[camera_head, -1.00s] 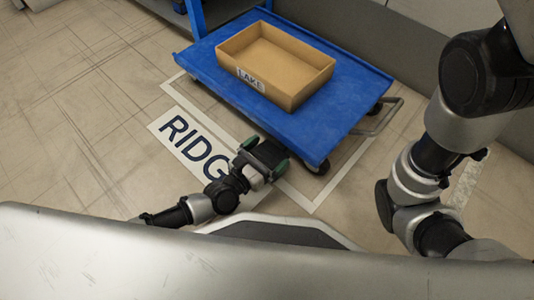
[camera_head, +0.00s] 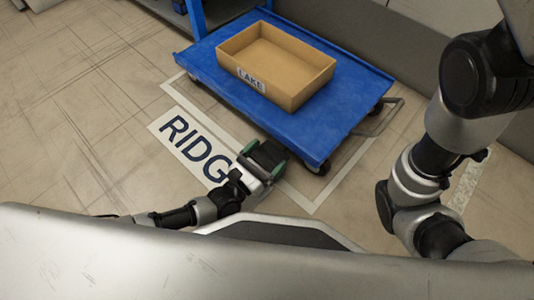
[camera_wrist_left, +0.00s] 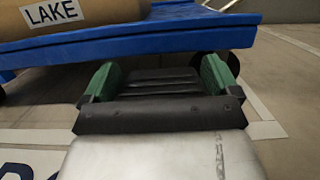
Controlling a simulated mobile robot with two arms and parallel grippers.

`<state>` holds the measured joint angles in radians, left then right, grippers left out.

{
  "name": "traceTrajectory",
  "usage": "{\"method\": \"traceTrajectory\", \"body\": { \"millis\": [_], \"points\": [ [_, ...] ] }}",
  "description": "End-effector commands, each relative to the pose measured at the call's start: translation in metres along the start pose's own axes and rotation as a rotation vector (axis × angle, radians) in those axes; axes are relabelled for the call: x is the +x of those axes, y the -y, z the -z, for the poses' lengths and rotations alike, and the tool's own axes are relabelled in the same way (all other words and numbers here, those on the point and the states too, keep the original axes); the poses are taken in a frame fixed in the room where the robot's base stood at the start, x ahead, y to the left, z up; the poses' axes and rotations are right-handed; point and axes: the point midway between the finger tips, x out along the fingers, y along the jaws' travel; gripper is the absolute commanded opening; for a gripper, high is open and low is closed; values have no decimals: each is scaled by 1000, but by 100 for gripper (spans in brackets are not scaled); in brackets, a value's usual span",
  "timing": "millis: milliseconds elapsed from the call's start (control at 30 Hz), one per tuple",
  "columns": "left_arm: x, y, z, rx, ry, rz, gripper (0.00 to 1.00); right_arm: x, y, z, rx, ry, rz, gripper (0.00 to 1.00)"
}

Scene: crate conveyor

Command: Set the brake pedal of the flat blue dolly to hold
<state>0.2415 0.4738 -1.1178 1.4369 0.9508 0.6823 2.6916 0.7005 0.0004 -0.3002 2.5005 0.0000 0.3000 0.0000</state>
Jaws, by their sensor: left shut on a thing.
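The flat blue dolly (camera_head: 215,75) stands on the floor with an open tan crate (camera_head: 290,98) marked LAKE on its deck. My left gripper (camera_head: 266,158) is low at the dolly's near edge, left of the near corner wheel (camera_head: 318,166). In the left wrist view, its green fingers (camera_wrist_left: 157,80) stand wide apart at the edge of the blue deck (camera_wrist_left: 190,38), shut on a dark ribbed piece between them, which appears to be the brake pedal (camera_wrist_left: 158,80). The pedal's setting cannot be told. My right gripper is out of view.
A white floor label reading RIDG (camera_head: 190,142), partly covered by my left arm, lies left of the gripper. White floor lines run around the dolly. A metal loop (camera_head: 385,117) sticks out at its right end. A grey wall is behind. Floor at left is clear.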

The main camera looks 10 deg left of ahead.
Motion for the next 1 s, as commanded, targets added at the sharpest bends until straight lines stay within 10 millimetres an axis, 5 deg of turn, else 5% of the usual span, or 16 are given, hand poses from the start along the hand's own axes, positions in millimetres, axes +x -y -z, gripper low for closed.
{"method": "traceTrajectory", "body": {
  "millis": [467,500,533,800,1000],
  "points": [
    [-3,0,4,0,51,5,48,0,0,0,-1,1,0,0],
    [-3,0,4,0,51,5,96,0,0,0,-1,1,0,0],
    [-3,0,4,0,50,5,100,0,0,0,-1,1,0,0],
    [-5,0,3,0,50,4,100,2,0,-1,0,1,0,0],
    [-33,0,2,0,46,4,100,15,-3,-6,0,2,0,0]
  ]
}}
